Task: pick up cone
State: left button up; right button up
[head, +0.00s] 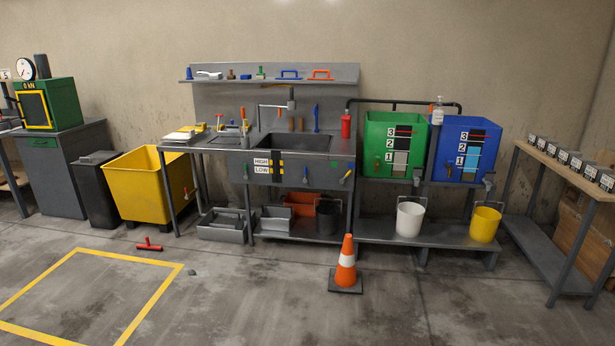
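An orange traffic cone (346,265) with a white band and a dark square base stands upright on the concrete floor in the head view. It is a little right of the middle, in front of the metal bench. Nothing covers it. Neither of my grippers shows in this view.
A sink bench (290,142) with a lower shelf (380,232) stands behind the cone. A yellow bin (150,185) is at left and a table (560,165) at right. A red tool (149,244) lies near yellow floor lines (150,303). Floor around the cone's front is clear.

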aim_at(345, 279)
jog(key=i, duration=2.2)
jog(key=i+j+z, duration=0.1)
jog(key=i+z, duration=0.35)
jog(key=i+j+z, duration=0.4)
jog(key=i, duration=0.15)
jog(key=i+j+z, duration=0.25)
jog(key=i+z, duration=0.2)
